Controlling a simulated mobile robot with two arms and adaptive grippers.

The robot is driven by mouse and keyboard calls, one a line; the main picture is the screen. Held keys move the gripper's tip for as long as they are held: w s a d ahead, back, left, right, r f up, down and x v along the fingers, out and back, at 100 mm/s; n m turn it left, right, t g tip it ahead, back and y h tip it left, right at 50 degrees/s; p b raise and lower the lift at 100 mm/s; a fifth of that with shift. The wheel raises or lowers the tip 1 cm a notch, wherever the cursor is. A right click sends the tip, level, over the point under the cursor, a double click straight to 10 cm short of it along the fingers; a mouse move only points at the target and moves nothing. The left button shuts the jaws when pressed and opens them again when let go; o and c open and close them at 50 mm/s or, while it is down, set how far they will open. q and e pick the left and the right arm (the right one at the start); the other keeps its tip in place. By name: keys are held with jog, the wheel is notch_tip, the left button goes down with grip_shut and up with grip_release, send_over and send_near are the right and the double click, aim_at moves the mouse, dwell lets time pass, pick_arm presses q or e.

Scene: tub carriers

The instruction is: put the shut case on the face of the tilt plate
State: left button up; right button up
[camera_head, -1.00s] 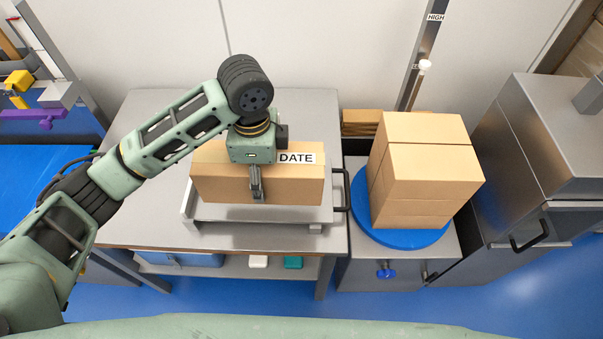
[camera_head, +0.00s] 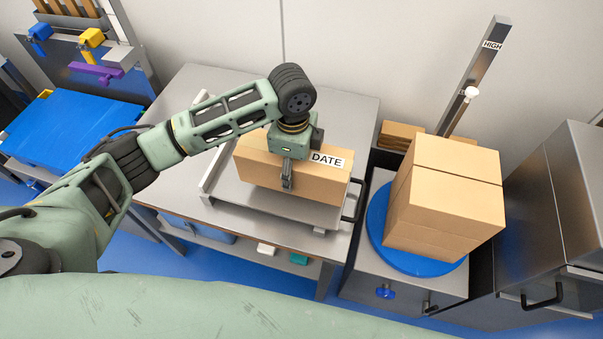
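The shut case is a brown cardboard box (camera_head: 320,187) with a white "DATE" label. It sits on a grey metal plate with a black side handle, which I take for the tilt plate (camera_head: 285,207); whether they touch all along is hidden. My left gripper (camera_head: 287,182) is over the case's near top edge, with its visible finger against or just before the front face. The other finger is hidden, so I cannot tell whether it grips. My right gripper is not in view.
The plate is on a steel table (camera_head: 190,100). To the right, stacked cartons (camera_head: 445,195) stand on a blue round turntable (camera_head: 375,215). A steel cabinet (camera_head: 575,190) is at far right. A post marked "HIGH" (camera_head: 480,75) rises behind. A blue surface (camera_head: 70,125) lies left.

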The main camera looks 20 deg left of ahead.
pick_arm(q)
jog(key=shift+w+a+f, duration=0.2)
jog(key=shift+w+a, duration=0.1)
jog(key=shift+w, duration=0.2)
jog(key=shift+w+a+f, duration=0.2)
jog(key=shift+w+a, duration=0.05)
jog(key=shift+w, duration=0.2)
jog(key=shift+w+a+f, duration=0.15)
jog(key=shift+w+f, duration=0.05)
jog(key=shift+f, duration=0.15)
jog(key=shift+f+p, duration=0.45)
jog(key=shift+f, duration=1.4)
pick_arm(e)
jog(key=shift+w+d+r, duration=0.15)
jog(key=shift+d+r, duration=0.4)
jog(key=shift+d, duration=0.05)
pick_arm(q)
jog(key=o, duration=1.7)
jog(key=shift+s+f, duration=0.1)
jog(key=shift+f, duration=0.15)
jog(key=shift+c, duration=0.2)
jog(key=o, duration=0.4)
jog(key=shift+r, duration=0.1)
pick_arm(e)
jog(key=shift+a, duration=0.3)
pick_arm(q)
jog(key=shift+o, duration=0.2)
